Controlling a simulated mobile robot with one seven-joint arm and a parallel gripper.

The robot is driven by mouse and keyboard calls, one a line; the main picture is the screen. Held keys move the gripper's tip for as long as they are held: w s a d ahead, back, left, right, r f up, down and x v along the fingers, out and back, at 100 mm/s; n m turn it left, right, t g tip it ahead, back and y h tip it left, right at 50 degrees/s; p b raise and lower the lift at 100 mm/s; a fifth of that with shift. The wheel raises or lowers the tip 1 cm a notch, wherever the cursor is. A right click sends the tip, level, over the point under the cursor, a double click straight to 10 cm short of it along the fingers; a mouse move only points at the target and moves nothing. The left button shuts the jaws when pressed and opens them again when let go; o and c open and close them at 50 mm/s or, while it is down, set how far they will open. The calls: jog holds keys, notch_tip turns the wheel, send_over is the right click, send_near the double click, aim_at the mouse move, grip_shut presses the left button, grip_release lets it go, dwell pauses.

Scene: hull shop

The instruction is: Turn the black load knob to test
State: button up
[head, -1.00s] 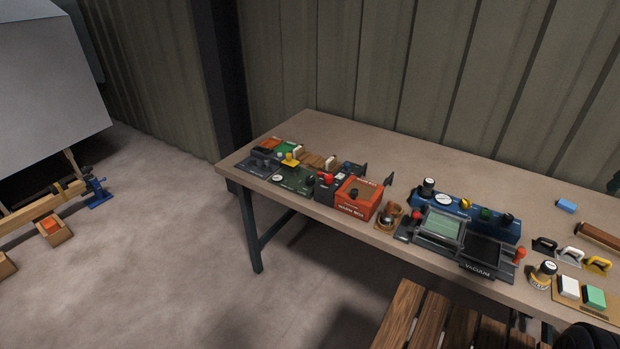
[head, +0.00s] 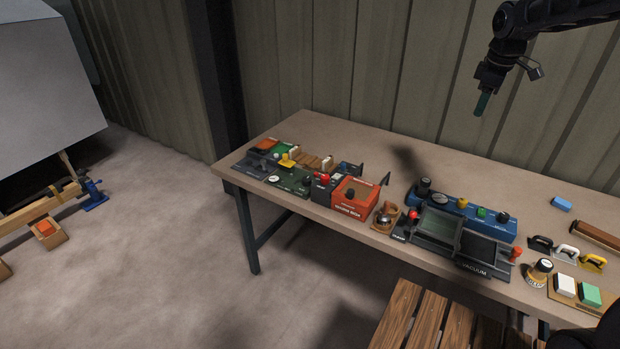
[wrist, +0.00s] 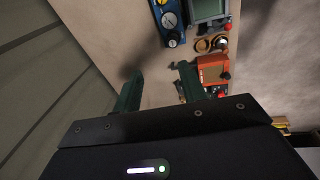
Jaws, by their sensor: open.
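Several black knobs show in the head view, and I cannot read which is the load knob. One black knob (head: 306,181) is on the dark green gauge panel (head: 285,184) at the table's left. Another black knob (head: 503,218) is at the right end of the blue panel (head: 470,222), and a taller black one (head: 424,186) at its left end. My gripper (head: 483,104) hangs high above the back of the table, apart from every panel. In the wrist view my gripper (wrist: 160,85) is open and empty, its green fingers apart.
An orange box (head: 356,198) stands between the green and blue panels. A vacuum unit (head: 459,248) lies in front of the blue panel. Handles, a jar (head: 538,273) and blocks fill the right. The table's back strip (head: 350,135) is clear; a corrugated wall stands behind it.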

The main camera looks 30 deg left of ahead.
jog(key=w+a+f+n, duration=0.1)
jog(key=a+f+n, duration=0.15)
jog(key=a, duration=0.45)
jog(key=w+a+f+n, duration=0.1)
jog(key=a+f+n, duration=0.15)
jog(key=a, duration=0.55)
jog(key=n+g+h, duration=0.1)
jog(key=n+g, duration=0.1)
jog(key=n, duration=1)
send_over(306, 178)
notch_tip(306, 178, down, 20)
jog(key=f, duration=0.1)
notch_tip(306, 178, down, 10)
jog(key=shift+d, duration=0.15)
jog(key=shift+c, duration=0.4)
jog(key=c, duration=0.6)
